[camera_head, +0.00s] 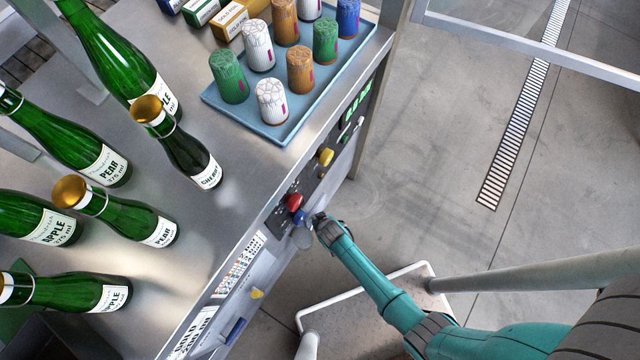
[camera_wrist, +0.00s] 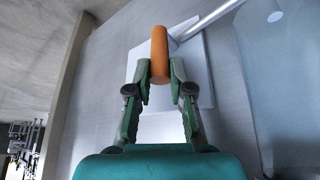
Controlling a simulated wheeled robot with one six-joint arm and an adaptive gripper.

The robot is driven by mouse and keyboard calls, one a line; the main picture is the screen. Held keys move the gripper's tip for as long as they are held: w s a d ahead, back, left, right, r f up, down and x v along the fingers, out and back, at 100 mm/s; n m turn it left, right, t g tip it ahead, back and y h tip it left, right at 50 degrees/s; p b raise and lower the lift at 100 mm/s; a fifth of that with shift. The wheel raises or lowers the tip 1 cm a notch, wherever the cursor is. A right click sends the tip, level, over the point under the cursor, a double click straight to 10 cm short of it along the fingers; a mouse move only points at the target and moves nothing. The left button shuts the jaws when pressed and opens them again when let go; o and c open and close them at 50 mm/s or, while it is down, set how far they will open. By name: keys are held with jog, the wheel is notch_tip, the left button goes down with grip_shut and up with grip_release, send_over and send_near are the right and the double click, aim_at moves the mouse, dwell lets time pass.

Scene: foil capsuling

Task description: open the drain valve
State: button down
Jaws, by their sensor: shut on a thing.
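My gripper (camera_wrist: 160,76) is shut on an orange cylindrical handle (camera_wrist: 159,48) in the wrist view, with one finger on each side of its lower end. A shiny metal rod (camera_wrist: 200,20) runs from behind the handle to the upper right, in front of a pale plate. I take the handle to be the drain valve's; no label shows. The orange handle cannot be made out there.
A red knob (camera_head: 293,201) and a yellow knob (camera_head: 326,156) stick out of the bench front. Green bottles stand on the bench (camera_head: 235,195), with a blue tray (camera_head: 212,97) of foil capsules behind. A floor drain grate (camera_head: 515,140) lies at the right; the floor around it is clear.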

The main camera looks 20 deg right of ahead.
jog(key=c, duration=1.3)
grip_release()
jog(key=shift+s+f, duration=0.1)
jog(key=shift+s, duration=0.1)
jog(key=shift+w, duration=0.1)
jog(key=v, duration=1.2)
jog(key=shift+d, duration=0.1)
